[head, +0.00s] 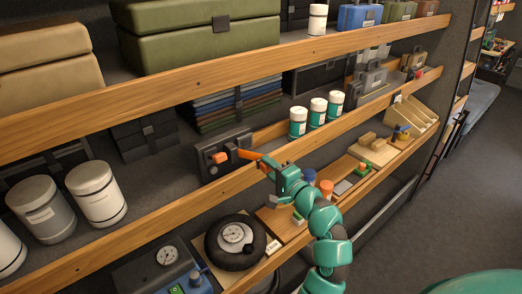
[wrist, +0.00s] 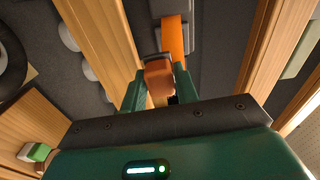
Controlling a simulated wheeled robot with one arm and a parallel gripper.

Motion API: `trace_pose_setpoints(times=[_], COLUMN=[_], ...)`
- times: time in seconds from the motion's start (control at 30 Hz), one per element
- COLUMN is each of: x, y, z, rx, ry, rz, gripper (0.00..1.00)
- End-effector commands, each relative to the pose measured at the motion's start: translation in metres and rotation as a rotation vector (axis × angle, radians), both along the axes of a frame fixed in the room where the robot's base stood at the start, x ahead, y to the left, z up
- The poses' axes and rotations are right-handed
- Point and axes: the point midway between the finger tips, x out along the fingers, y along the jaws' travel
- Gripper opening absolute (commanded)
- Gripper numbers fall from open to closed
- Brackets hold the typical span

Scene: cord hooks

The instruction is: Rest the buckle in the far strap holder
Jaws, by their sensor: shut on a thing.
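My gripper (head: 270,169) is shut on the orange-brown buckle (wrist: 158,78), which sits between its two green fingers in the wrist view. A bright orange strap (head: 245,154) runs left from my gripper to a dark grey fixture (head: 208,147) on the middle shelf. The strap's far end is an orange block (head: 220,157) in front of that fixture. In the wrist view the strap (wrist: 173,36) runs up from beside the buckle to a grey part at the top edge. The strap holders are too small and dark to tell apart; the buckle is held away from the fixture.
Wooden shelf edges (head: 140,200) run along the fixture's front. White-and-teal jars (head: 318,112) stand to the right, and grey and white canisters (head: 96,193) to the left.

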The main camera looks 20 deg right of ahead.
Motion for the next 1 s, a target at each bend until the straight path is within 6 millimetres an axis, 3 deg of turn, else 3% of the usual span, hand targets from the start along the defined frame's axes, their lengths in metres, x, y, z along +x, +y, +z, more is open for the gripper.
trace_pose_setpoints(times=[0.03, 0.2, 0.67, 1.0], x=[-0.002, -0.005, -0.004, 0.014], y=[-0.001, 0.002, 0.003, 0.01], z=[0.014, 0.024, 0.024, 0.024], rx=[0.018, 0.053, 0.053, 0.052], ry=[0.001, 0.019, 0.02, 0.02], rz=[0.012, 0.042, 0.044, 0.044], gripper=[0.0, 0.0, 0.0, 0.0])
